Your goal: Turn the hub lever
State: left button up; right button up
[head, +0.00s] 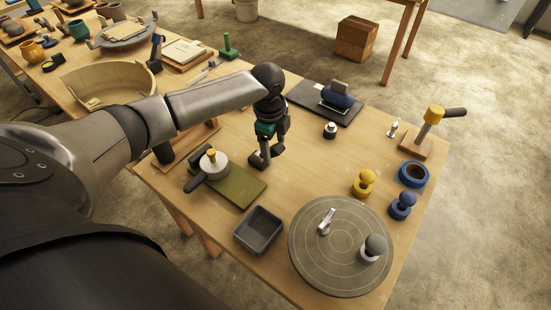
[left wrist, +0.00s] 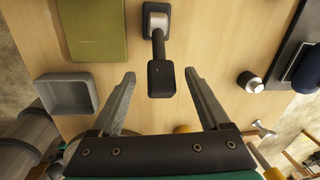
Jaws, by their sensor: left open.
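In the left wrist view the hub lever has a silver hub on a dark square plate (left wrist: 156,20) and a black handle (left wrist: 160,78) with a thick block-like end. My left gripper (head: 268,157) is open above the table. In the left wrist view its two fingers (left wrist: 159,78) stand on either side of the handle's end, with a gap on each side. In the head view the gripper and arm hide most of this lever. My right gripper is not in view.
A green mat (head: 250,185) bears a round white device (head: 213,163) with a dark handle. A grey tray (head: 260,231), a round wheel (head: 310,262), a black knob (head: 330,130) and a dark board (head: 305,96) surround the gripper.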

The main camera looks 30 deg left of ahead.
pick_arm(q)
jog(key=f, duration=0.3)
jog(key=f+b, duration=0.1)
jog(key=f, duration=0.1)
jog(key=shift+w+f, duration=0.2)
jog(key=shift+w, duration=0.15)
grip_shut()
dwell(0.3)
dwell(0.8)
